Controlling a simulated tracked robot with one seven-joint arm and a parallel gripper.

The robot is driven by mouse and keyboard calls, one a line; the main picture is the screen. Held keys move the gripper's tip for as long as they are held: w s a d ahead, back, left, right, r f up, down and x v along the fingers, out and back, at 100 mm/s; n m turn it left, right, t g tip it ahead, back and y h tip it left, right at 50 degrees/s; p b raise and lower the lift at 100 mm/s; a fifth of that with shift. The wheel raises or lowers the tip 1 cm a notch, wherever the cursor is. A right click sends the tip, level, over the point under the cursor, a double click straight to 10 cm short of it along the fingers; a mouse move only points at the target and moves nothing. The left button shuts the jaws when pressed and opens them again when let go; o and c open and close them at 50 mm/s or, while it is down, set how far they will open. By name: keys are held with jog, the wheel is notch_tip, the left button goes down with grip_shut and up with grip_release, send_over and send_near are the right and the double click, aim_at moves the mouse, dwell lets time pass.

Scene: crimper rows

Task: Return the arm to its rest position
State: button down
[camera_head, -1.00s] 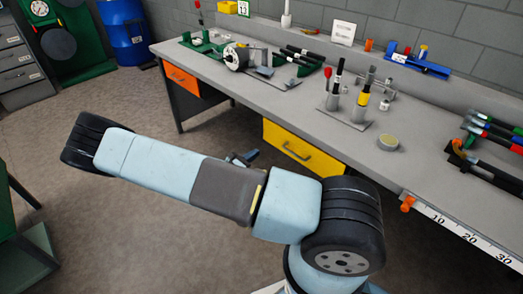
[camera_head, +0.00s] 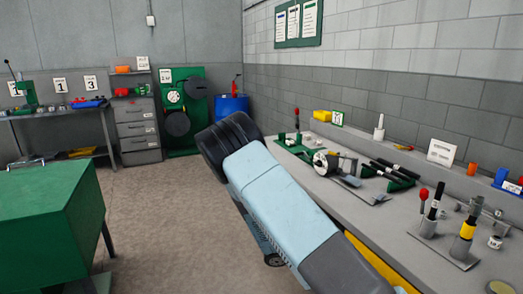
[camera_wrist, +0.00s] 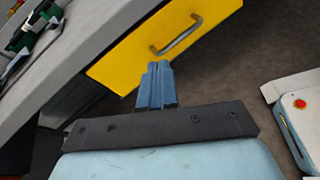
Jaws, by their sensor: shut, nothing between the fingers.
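My gripper (camera_wrist: 157,82) shows in the wrist view as two blue fingers pressed together, with nothing between them. It points toward a yellow drawer (camera_wrist: 130,62) with a grey handle, under the workbench edge; the fingers look apart from the drawer. In the head view my pale blue and dark arm (camera_head: 275,190) is raised and bent, running from the lower right up to a dark joint left of the bench. The gripper itself is hidden there behind the arm.
The grey workbench (camera_head: 390,228) runs along the right, bearing a tool rack, upright tools and a green fixture (camera_head: 297,145). A green cabinet (camera_head: 45,225) stands at left. A blue barrel (camera_head: 231,107) and grey drawers (camera_head: 138,130) stand behind. Floor between is clear.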

jog(key=s+r+m+g+y, duration=0.1)
jog(key=s+r+m+y, duration=0.25)
jog(key=r, duration=0.45)
jog(key=s+d+r+m+y, duration=0.1)
jog(key=s+r+m+y, duration=0.25)
jog(key=r, duration=0.45)
jog(key=s+r+m+g+y, duration=0.1)
jog(key=s+r+m+y, duration=0.25)
jog(key=r, duration=0.45)
jog(key=s+a+r+m+t+y, duration=0.1)
jog(key=s+r+m+t+y, duration=0.3)
jog(key=s+r, duration=1.1)
jog(key=shift+a+r+m+t, duration=0.4)
jog(key=shift+m+t, duration=0.15)
jog(key=shift+t, duration=0.65)
